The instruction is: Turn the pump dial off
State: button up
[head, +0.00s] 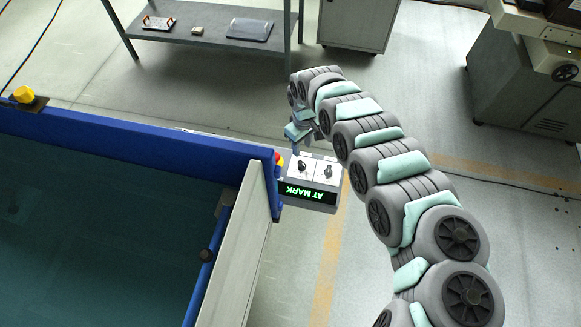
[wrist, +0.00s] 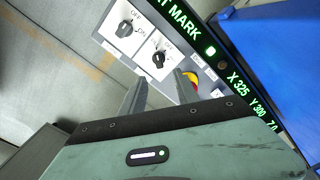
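A pale control panel (head: 315,160) carries two black dials, each on a white plate. In the wrist view one dial (wrist: 126,29) is at upper left, and the other dial (wrist: 158,58) is nearer the middle. Both have OFF and ON labels. I cannot read which one is the pump dial, nor surely where each pointer stands. My gripper (wrist: 160,82) is open, its two fingers apart with nothing between them. The nearer dial appears just beyond the gap, not gripped. In the head view my gripper (head: 298,134) is above the panel's far side.
A red and yellow stop button (wrist: 191,82) sits beside the nearer dial, close to one finger. A green AT MARK display (head: 308,194) edges the panel. A blue-rimmed tank (head: 130,138) stands at left. A grey bench (head: 190,40) with small items is behind; floor is clear between.

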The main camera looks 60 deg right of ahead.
aim_at(302, 163)
jog(key=f+b, duration=0.1)
jog(key=f, duration=0.4)
jog(key=f+b, duration=0.1)
jog(key=f, duration=0.4)
jog(key=shift+s+f, duration=0.2)
jog(key=shift+f, duration=0.15)
grip_shut()
